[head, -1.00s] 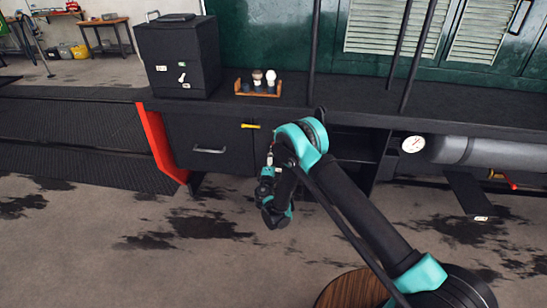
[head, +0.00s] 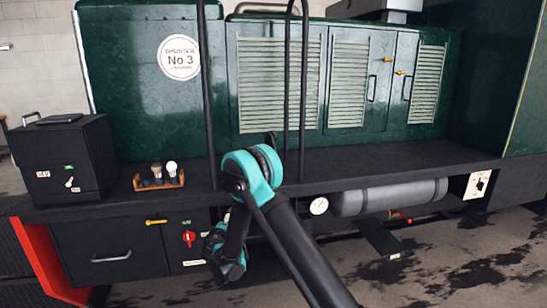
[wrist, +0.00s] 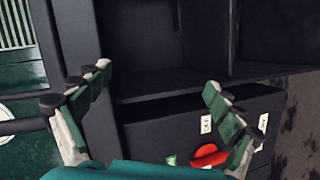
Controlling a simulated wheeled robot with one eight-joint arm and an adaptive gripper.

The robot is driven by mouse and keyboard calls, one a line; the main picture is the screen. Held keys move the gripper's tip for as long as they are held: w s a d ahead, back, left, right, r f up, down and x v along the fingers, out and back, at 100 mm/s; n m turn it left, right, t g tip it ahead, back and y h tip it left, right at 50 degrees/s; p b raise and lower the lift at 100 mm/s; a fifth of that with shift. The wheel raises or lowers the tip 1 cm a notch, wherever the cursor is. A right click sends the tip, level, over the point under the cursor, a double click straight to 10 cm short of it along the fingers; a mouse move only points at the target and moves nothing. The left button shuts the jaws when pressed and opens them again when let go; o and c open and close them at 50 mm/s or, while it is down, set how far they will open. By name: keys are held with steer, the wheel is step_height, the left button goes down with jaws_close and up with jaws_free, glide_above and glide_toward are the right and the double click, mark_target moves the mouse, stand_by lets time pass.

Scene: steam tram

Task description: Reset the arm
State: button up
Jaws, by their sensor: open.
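My arm is folded in the head view, with its teal elbow (head: 253,172) high and its forearm hanging down. My gripper (head: 226,262) hangs in front of the tram's dark side, right of the red knob (head: 189,238). In the wrist view my gripper (wrist: 157,78) is open, its two green-padded fingers wide apart with nothing between them. Behind the fingers are a dark open recess (wrist: 165,85) and a panel with the red knob (wrist: 208,156), partly covered by the right finger. I cannot tell whether the gripper touches anything.
The tram's black ledge (head: 340,163) carries a black box (head: 62,160) and a wooden rack (head: 172,183) with several knobs. Below it are a drawer (head: 110,255), a gauge (head: 319,206) and a grey cylinder (head: 385,198). Upright black rails stand behind my elbow. Open floor (head: 460,270) lies at the lower right.

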steer(key=s+d+r+m+g+h, duration=0.1)
steer(key=s+d+r+m+g, duration=0.15)
steer(key=d, duration=0.75)
steer(key=s+d+r+m+g+h, duration=0.1)
steer(key=s+d+r+m+g, duration=0.2)
steer(key=d, duration=0.6)
steer(key=s+d+r+m+g+h, duration=0.1)
steer(key=s+d+r+m, duration=0.3)
steer(key=d, duration=0.6)
steer(key=s+d+f+m+g+y, duration=0.1)
steer(key=s+d, duration=0.2)
steer(key=s, duration=0.7)
steer(key=s+d+f+m+g+y, duration=0.1)
steer(key=s+d+m+g, duration=0.1)
steer(key=s, duration=0.8)
steer(key=s+d+f+m+g+y, duration=0.1)
steer(key=s+d, duration=0.4)
steer(key=s, duration=0.5)
steer(key=shift+s+f+m+y, duration=0.3)
steer(key=shift+f+m+y, duration=0.1)
steer(key=shift+m, duration=0.15)
